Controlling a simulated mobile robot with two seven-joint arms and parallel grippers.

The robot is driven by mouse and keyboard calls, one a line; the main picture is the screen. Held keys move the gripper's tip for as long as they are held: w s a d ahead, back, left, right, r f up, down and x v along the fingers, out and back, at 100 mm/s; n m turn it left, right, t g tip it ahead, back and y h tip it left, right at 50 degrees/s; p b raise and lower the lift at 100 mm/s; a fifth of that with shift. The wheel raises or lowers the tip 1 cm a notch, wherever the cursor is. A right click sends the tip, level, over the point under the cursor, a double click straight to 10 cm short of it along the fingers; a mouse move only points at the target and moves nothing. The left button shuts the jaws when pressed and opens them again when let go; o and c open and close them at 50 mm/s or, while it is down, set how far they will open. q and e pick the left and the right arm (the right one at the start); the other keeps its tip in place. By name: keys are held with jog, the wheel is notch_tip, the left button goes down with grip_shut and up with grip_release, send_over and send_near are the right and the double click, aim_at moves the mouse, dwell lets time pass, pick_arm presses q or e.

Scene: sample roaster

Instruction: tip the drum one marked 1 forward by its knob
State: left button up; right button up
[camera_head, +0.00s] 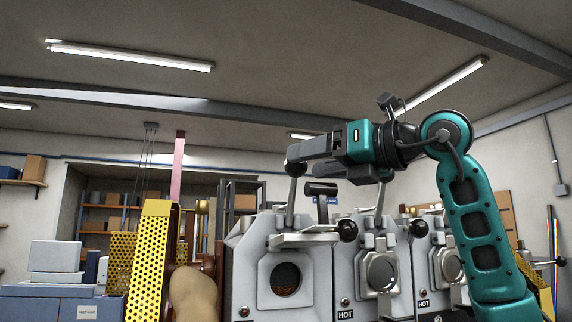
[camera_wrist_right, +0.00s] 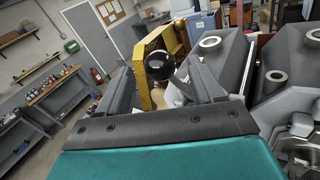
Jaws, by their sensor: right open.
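The roaster has several grey drum units in a row. The nearest drum (camera_head: 252,262), at the left of the row in the head view, has a round dark window. I cannot read a mark 1 on it. A lever with a black ball knob (camera_head: 293,169) rises above this drum, close to upright. My right gripper (camera_head: 297,153) reaches in from the right at the knob, its fingers pointing left. In the right wrist view the knob (camera_wrist_right: 158,66) shows between the two open fingers. I cannot tell whether either finger touches it. My left gripper is in neither view.
A black handle (camera_head: 321,188) stands just right of the lever, with another black knob (camera_head: 347,230) below it. Two more drum units (camera_head: 380,270) continue to the right. A yellow perforated guard (camera_head: 149,262) stands left of the roaster.

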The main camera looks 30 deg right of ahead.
aim_at(288, 166)
jog(key=x, duration=0.6)
jog(key=shift+c, duration=0.2)
jog(key=shift+s, duration=0.1)
grip_shut()
